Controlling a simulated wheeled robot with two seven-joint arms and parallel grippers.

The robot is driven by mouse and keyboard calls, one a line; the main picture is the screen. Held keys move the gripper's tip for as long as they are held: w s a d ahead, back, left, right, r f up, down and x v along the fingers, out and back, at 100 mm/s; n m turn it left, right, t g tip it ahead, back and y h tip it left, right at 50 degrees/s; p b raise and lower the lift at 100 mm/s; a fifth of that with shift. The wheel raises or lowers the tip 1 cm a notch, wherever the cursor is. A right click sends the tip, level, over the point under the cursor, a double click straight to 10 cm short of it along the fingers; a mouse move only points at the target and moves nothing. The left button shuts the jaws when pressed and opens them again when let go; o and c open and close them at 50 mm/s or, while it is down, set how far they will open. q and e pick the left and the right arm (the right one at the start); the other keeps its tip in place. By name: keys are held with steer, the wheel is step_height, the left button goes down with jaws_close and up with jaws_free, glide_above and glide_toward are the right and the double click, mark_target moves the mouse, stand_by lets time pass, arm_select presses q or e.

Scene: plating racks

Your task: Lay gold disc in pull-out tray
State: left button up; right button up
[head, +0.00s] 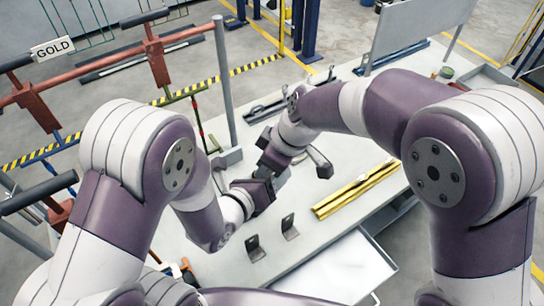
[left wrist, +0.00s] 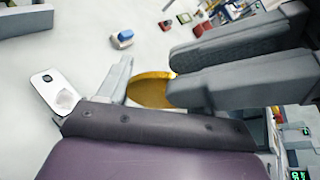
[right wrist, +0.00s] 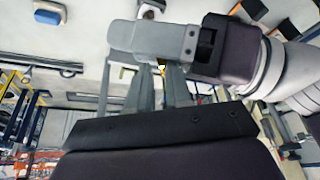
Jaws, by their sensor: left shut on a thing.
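The gold disc (left wrist: 150,90) shows in the left wrist view as a small yellow-gold part behind a finger of my left gripper (left wrist: 140,82); my left gripper is shut on it. The two dark fingers of my right gripper (left wrist: 172,76) come in from the right, with tips at the disc's edge. In the right wrist view a speck of gold (right wrist: 162,67) shows between the right fingers (right wrist: 160,75); their hold is unclear. In the head view both grippers meet above the table, and the disc is hidden. The white pull-out tray (head: 345,270) extends from the table's front.
A yellow rail (head: 355,190) lies on the white table (head: 310,215). Two small dark brackets (head: 289,227) stand nearer the front. A red-framed rack (head: 100,70) with a GOLD sign (head: 52,48) stands at the left, beside a grey post (head: 224,80).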

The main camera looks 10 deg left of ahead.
jaws_close()
arm_select(q)
steer(key=o, duration=1.1)
